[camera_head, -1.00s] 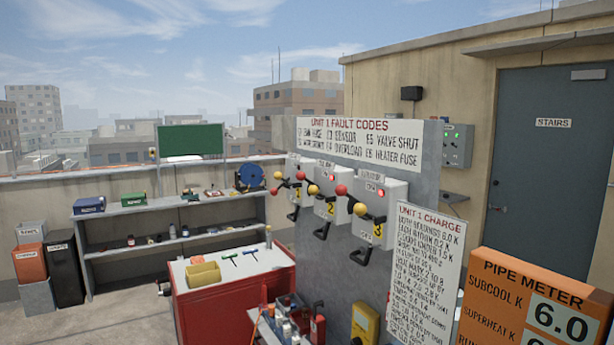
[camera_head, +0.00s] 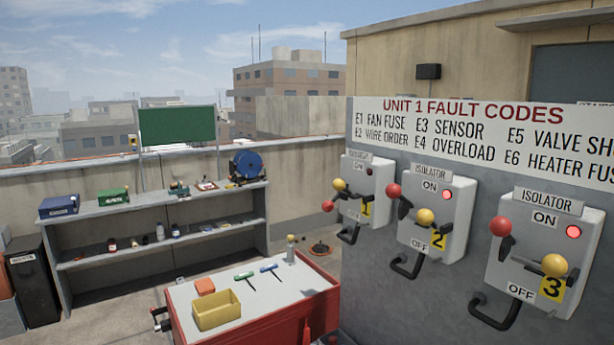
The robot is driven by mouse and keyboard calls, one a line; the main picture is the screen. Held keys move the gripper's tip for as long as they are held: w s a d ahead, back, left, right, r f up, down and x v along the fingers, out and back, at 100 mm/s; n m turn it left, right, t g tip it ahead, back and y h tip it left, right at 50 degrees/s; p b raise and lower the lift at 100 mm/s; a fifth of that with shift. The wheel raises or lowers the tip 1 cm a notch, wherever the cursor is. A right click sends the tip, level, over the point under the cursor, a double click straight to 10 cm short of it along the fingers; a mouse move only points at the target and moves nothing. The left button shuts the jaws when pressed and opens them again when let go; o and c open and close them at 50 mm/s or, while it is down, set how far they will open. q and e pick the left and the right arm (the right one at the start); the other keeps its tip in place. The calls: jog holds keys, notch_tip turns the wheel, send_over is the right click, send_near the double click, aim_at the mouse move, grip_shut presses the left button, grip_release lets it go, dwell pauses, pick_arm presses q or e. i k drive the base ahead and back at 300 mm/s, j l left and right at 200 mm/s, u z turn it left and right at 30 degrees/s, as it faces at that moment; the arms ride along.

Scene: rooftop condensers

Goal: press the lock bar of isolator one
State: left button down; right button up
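Isolator one (camera_head: 366,190) is the leftmost and farthest of three grey switch boxes on the grey panel at the right. It has a yellow "1" label and a small red lamp. A yellow ball and a red ball on dark levers stick out at its left side. Neither of my grippers shows in the head view, so nothing of mine is seen touching the isolator.
Isolator two (camera_head: 455,205) and isolator three (camera_head: 563,222) stand nearer on the same panel, with similar levers and black loops. A red cart (camera_head: 262,320) with a yellow bin (camera_head: 216,311) and tools stands left of the panel. A grey shelf (camera_head: 155,205) lines the wall behind.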

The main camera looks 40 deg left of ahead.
aim_at(339, 185)
jog(key=i+j, duration=0.1)
jog(key=j, duration=0.35)
jog(key=i+j, duration=0.1)
jog(key=j, duration=0.75)
jog(key=i, duration=0.05)
